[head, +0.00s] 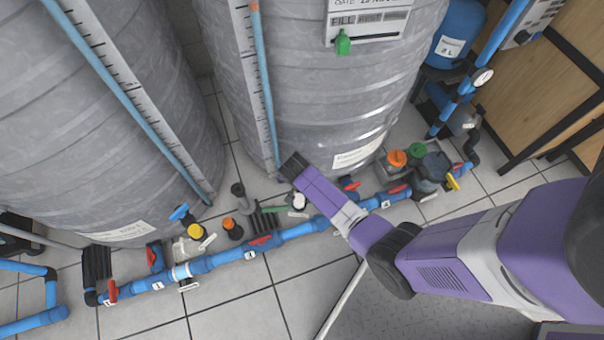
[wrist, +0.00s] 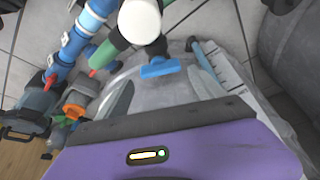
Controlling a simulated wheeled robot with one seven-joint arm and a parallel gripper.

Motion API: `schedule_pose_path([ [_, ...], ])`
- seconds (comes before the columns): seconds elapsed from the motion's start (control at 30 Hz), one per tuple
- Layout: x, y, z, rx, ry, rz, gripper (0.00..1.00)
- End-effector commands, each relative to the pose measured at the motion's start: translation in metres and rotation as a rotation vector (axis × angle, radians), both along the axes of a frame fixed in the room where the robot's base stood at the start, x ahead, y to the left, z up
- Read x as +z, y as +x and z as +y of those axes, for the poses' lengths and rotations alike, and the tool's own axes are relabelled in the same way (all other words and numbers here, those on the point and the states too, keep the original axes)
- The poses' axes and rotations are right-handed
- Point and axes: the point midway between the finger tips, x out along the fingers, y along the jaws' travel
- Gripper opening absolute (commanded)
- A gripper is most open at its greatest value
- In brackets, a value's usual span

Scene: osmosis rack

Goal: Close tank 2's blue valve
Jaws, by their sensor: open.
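A blue valve handle (wrist: 160,68) shows in the wrist view, on a dark fitting with a green pipe (wrist: 103,55) and a white round cap (wrist: 140,20). It lies across the picture, just beyond my gripper (wrist: 160,86). The gripper is open, its grey fingers spread left and right of the handle's line, and I see no grip on it. In the head view my gripper (head: 291,165) is low against the right grey tank (head: 310,100), and it seems to hide this handle. Another blue handle (head: 180,212) is at the left tank (head: 90,130). I cannot read tank numbers.
A blue floor pipe (head: 215,262) with red handles and numbered tags runs in front of the tanks. Orange (head: 397,158) and green (head: 416,150) caps are right of my gripper. A gauge strip (head: 250,80) runs down the right tank. Tiled floor is open in front.

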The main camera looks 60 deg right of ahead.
Motion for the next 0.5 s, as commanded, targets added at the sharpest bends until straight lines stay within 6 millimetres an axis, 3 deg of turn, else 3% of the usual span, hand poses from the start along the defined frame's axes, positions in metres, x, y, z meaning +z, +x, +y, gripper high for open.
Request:
schedule_pose_path([
  [0.03, 0.011, -0.002, 0.003, 0.002, -0.001, -0.001, 0.78],
  [0.2, 0.023, -0.005, 0.009, 0.002, 0.0, 0.001, 0.78],
  [0.5, 0.025, -0.005, 0.01, 0.001, 0.0, 0.002, 0.78],
])
